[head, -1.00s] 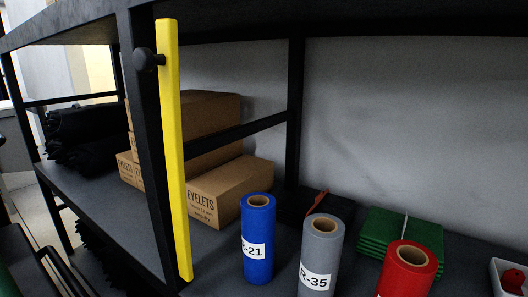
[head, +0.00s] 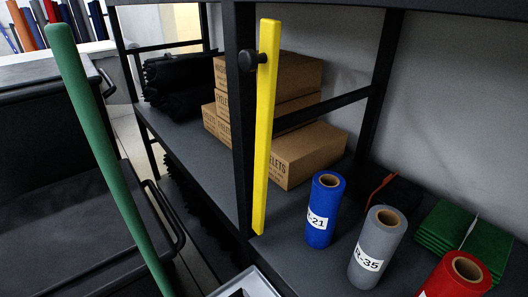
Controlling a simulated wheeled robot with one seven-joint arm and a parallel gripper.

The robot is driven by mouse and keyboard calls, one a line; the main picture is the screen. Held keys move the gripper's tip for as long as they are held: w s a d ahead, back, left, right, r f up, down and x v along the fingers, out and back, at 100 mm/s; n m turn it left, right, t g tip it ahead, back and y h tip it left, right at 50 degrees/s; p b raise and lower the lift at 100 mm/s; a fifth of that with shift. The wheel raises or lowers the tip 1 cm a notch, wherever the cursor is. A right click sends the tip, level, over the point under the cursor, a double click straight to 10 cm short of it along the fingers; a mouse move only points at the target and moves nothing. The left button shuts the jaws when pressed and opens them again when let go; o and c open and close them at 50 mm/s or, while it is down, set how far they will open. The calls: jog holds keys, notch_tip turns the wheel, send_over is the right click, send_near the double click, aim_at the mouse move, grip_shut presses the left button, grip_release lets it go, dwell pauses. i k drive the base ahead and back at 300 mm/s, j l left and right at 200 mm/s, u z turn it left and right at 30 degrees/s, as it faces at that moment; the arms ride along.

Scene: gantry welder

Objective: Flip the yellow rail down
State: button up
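The yellow rail (head: 266,130) stands almost upright along the front of a dark shelf post (head: 240,150). A round black knob (head: 253,60) sits near its upper end, at the post. The rail's lower end hangs free-looking just above the shelf board's front edge; whether anything holds it there I cannot tell.
A long green bar (head: 105,150) slants up at the left, in front of a dark cabinet (head: 50,190). On the shelf board (head: 285,225) are cardboard boxes (head: 300,155), a blue roll (head: 325,208), a grey roll (head: 377,245), a red roll (head: 460,277) and green folded cloth (head: 462,238).

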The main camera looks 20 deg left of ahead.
aim_at(266, 60)
jog(key=i+j+u, duration=0.25)
jog(key=j, duration=0.25)
jog(key=i+j+u, duration=0.1)
jog(key=j+u, duration=0.2)
jog(key=j, duration=0.2)
jog(key=i+j+u, duration=0.25)
jog(key=j, duration=0.2)
jog(key=i+j+u, duration=0.3)
jog(key=k+l, duration=0.1)
